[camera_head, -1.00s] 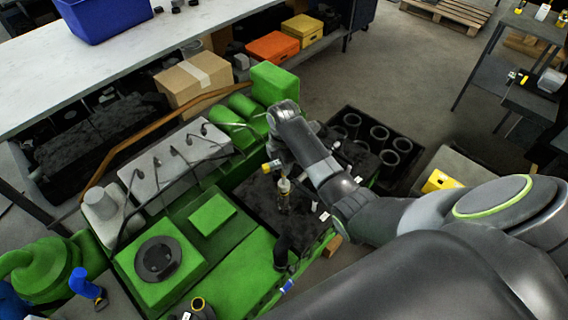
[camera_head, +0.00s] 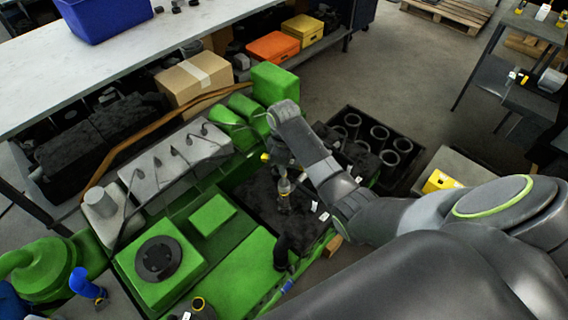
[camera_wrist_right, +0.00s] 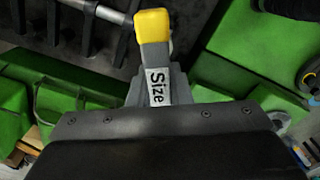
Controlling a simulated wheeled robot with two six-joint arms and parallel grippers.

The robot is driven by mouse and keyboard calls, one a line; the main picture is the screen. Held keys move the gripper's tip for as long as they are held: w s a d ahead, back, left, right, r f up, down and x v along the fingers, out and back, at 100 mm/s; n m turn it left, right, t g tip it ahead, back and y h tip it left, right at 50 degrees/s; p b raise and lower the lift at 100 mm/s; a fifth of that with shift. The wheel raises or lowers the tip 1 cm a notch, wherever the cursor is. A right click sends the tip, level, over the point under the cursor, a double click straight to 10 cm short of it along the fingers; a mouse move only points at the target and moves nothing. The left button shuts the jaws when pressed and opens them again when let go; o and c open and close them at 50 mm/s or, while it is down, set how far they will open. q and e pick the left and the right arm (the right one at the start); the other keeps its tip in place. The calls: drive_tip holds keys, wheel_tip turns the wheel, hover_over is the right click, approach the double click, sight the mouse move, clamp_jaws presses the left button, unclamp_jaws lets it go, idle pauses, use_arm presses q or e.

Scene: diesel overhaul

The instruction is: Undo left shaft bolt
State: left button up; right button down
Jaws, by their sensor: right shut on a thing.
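My right gripper (camera_head: 282,163) is over the dark open bay in the middle of the green engine (camera_head: 212,215). It is shut on a tool with a yellow end (camera_head: 265,157). In the right wrist view the tool (camera_wrist_right: 153,60) shows its yellow end, grey body and a white label reading "Size". A pale, narrow part (camera_head: 284,187) points down below the gripper into the dark bay. I cannot tell whether it touches anything there. The left shaft bolt cannot be made out. My left gripper is not in view.
A black crate (camera_head: 404,172) with several dark rings stands right of the engine. A workbench (camera_head: 45,95) with a blue bin (camera_head: 105,18) runs along the upper left. A cardboard box (camera_head: 192,82) stands behind the engine.

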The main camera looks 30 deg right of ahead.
drive_tip(key=m, duration=0.8)
drive_tip(key=shift+m, duration=0.3)
drive_tip(key=m, duration=0.4)
drive_tip(key=shift+m, duration=2.5)
